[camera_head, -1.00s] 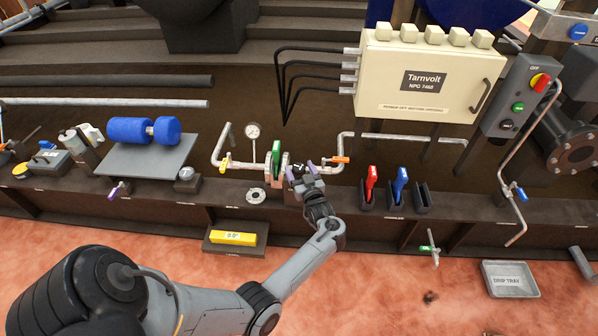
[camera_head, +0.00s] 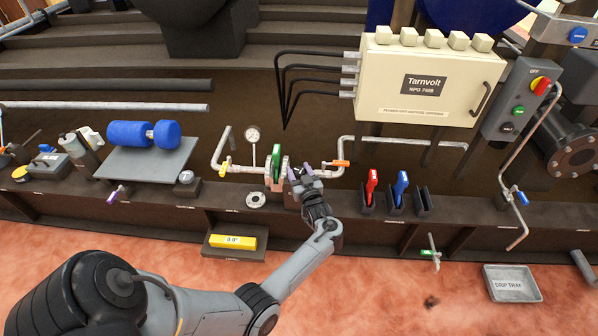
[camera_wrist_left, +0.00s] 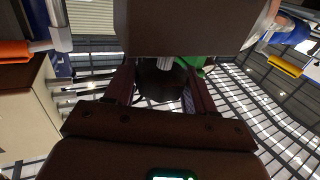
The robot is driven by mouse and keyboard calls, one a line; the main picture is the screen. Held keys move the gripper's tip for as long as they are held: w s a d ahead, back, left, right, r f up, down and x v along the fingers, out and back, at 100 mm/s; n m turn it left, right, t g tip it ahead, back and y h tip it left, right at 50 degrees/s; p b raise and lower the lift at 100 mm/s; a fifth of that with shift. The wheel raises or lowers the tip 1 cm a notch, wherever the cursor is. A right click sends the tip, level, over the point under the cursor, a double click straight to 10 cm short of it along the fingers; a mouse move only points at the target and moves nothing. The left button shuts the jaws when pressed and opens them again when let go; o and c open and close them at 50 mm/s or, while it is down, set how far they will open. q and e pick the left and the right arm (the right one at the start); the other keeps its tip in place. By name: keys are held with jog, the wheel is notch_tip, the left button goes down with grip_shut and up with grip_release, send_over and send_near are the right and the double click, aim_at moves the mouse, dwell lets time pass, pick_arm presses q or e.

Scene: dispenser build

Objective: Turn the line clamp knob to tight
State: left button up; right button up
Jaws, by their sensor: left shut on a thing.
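My left gripper (camera_head: 305,174) is at the pipe line on the bench, just right of a green-handled piece (camera_head: 277,155) set in the line. In the left wrist view its two fingers (camera_wrist_left: 162,88) are closed around a dark round knob (camera_wrist_left: 158,78) on a short metal stem. I take this as the line clamp knob; in the head view the gripper hides it. No mark showing how tight it is can be read. The green piece (camera_wrist_left: 190,63) shows just behind the knob in the wrist view. My right gripper is not in view.
An orange valve handle (camera_head: 340,163) is close to the right of the gripper, and a pressure gauge (camera_head: 252,134) stands to the left. Red (camera_head: 372,187) and blue (camera_head: 401,187) handled pieces stand in holders to the right. A metal ring (camera_head: 256,200) lies in front.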

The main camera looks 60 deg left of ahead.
pick_arm(q)
jog(key=shift+s+r+m+t+h+p, duration=0.1)
jog(key=shift+m+t+h+p, duration=0.45)
jog(key=shift+m+t+p, duration=0.95)
jog(key=shift+r+m+t+h+p, duration=0.1)
jog(key=shift+m+t+h+p, duration=0.4)
jog(key=shift+t+p, duration=1.1)
jog(key=shift+f+m+t+h+p, duration=0.2)
jog(key=shift+m+t+h+p, duration=0.9)
jog(key=shift+p, duration=0.4)
jog(key=o, duration=0.9)
jog(key=shift+o, duration=0.2)
jog(key=shift+s+d+p, duration=0.25)
jog(key=shift+d+p, duration=0.1)
jog(key=shift+d, duration=0.05)
jog(key=p+v, duration=0.4)
jog(key=v, duration=0.5)
jog(key=shift+s+d, duration=0.3)
